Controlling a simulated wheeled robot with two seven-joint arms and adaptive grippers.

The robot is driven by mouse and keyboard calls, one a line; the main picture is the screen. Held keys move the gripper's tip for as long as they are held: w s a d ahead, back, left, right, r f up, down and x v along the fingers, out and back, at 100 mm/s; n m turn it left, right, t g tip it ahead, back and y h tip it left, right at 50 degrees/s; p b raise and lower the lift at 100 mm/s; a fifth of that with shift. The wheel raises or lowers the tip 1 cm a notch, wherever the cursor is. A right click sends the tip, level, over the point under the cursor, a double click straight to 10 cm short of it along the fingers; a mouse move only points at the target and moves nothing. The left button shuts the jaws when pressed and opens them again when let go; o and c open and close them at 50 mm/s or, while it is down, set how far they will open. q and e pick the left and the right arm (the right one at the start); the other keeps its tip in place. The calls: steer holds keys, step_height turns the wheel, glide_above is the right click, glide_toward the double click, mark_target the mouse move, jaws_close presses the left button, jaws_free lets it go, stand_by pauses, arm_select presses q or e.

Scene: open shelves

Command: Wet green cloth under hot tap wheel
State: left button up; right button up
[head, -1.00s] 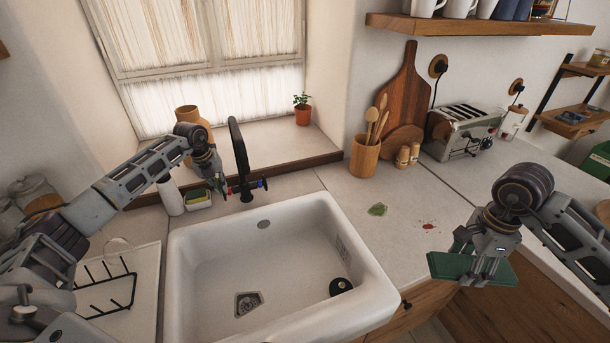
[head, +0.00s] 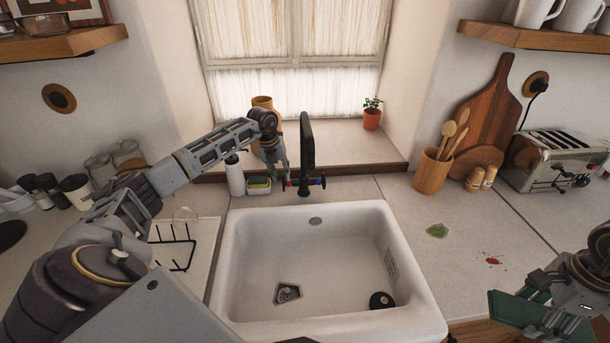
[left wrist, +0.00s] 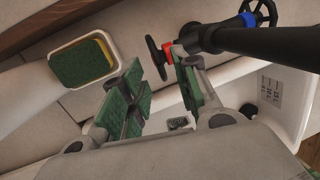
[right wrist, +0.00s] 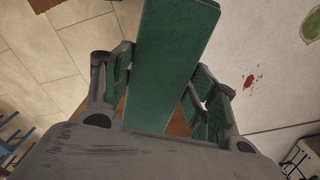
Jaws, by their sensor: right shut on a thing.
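The green cloth (head: 510,308) is a flat green slab in my right gripper (head: 555,318), held over the floor in front of the counter, right of the sink. In the right wrist view the cloth (right wrist: 168,60) stands out between the fingers. The black tap (head: 306,150) rises behind the sink (head: 330,245). Its hot tap wheel (left wrist: 157,58), dark with a red collar, is just by the tips of my left gripper (left wrist: 160,75). My left gripper (head: 276,178) is open, its fingers apart; whether they touch the wheel I cannot tell.
A blue-collared wheel (head: 322,181) is on the tap's other side. A sponge holder (head: 259,187) and white bottle (head: 235,178) stand left of the tap. A drying rack (head: 178,250) is left of the sink. A green patch (head: 437,231) and red stain (head: 493,261) mark the right counter.

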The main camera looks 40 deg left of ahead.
arm_select(q)
steer(key=d+v, duration=0.1)
steer(key=v, duration=0.9)
steer(key=shift+a+r, duration=0.2)
steer(key=shift+a, duration=0.3)
steer(key=shift+s, duration=0.1)
steer(key=shift+d+f, duration=0.1)
